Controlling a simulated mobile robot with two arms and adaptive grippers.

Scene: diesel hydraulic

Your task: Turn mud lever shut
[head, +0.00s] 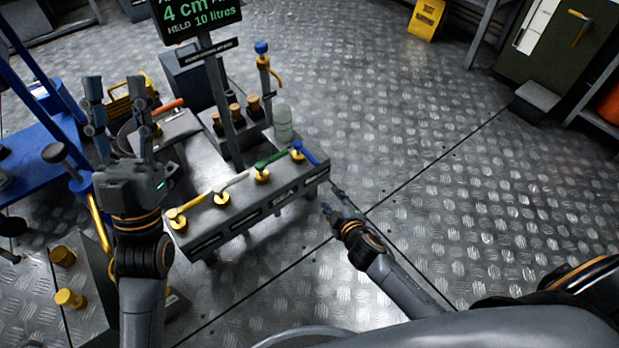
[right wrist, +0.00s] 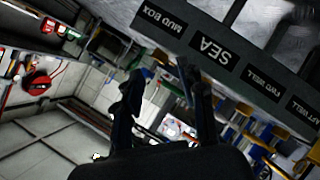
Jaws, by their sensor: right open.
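A grey valve manifold (head: 235,217) carries a row of levers on yellow hubs. The rightmost lever is blue (head: 307,152) and lies across the row, unlike the green lever (head: 275,158). The right wrist view, upside down, shows the MUD BOX label (right wrist: 160,20) at the end of the manifold beside SEA, which fits the blue lever's end. My right gripper (head: 332,200) is open and empty, low beside the manifold's right end and apart from the blue lever. Its fingers also show in the right wrist view (right wrist: 165,90). My left gripper (head: 120,115) is open and empty, left of the manifold.
A white lever (head: 232,181) and a yellow lever (head: 192,206) sit further left on the manifold. A sign on a post (head: 228,120) and a clear bottle (head: 282,122) stand behind. A blue cart (head: 45,165) is at left. The floor at right is open.

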